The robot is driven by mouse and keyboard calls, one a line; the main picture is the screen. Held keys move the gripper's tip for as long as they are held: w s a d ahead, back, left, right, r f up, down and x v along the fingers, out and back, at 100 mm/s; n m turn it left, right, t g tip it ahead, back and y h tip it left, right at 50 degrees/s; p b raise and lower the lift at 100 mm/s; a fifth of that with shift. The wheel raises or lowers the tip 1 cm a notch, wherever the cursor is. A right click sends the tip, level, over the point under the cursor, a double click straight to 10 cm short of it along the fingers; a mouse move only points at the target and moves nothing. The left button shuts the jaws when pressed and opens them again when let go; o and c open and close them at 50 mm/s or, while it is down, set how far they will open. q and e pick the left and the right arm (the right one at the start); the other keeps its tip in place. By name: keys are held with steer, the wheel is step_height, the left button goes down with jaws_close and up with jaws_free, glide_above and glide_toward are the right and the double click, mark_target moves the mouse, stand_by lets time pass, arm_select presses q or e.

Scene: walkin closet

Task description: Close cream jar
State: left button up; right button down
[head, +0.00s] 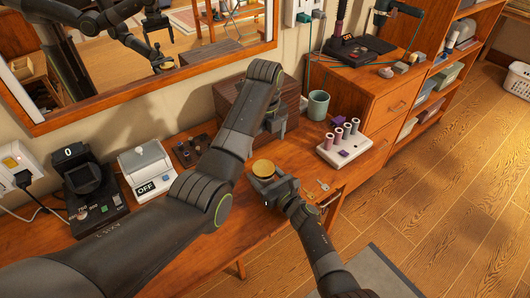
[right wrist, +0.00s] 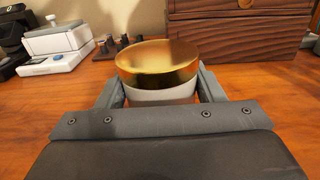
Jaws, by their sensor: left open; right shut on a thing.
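The cream jar has a white body (right wrist: 160,97) and a gold lid (right wrist: 158,65). The lid rests on top of the body and looks slightly tilted in the right wrist view; I cannot tell whether it is screwed down. The gold lid (head: 263,168) also shows in the head view, near the desk's front edge. My right gripper (head: 264,179) is shut on the jar's body, one finger on each side. My left gripper (head: 274,126) is open and empty, behind the jar and in front of the wooden box; its fingers are partly hidden by the arm.
The wooden box (head: 229,98) stands at the back of the desk (head: 220,218). A green cup (head: 318,105) and a white rack of spools (head: 345,149) are to the right. Keys (head: 322,186) lie near the front edge. A white device (head: 147,168) stands left.

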mark_target(271, 181)
arm_select(q)
steer(key=shift+r, duration=1)
arm_select(e)
steer(key=shift+c, duration=1.4)
jaws_free()
steer(key=p+v, duration=0.1)
steer(key=v, duration=0.5)
steer(key=shift+s+d, duration=0.15)
arm_select(q)
steer(key=shift+r, duration=0.3)
arm_select(e)
steer(key=v, duration=1.1)
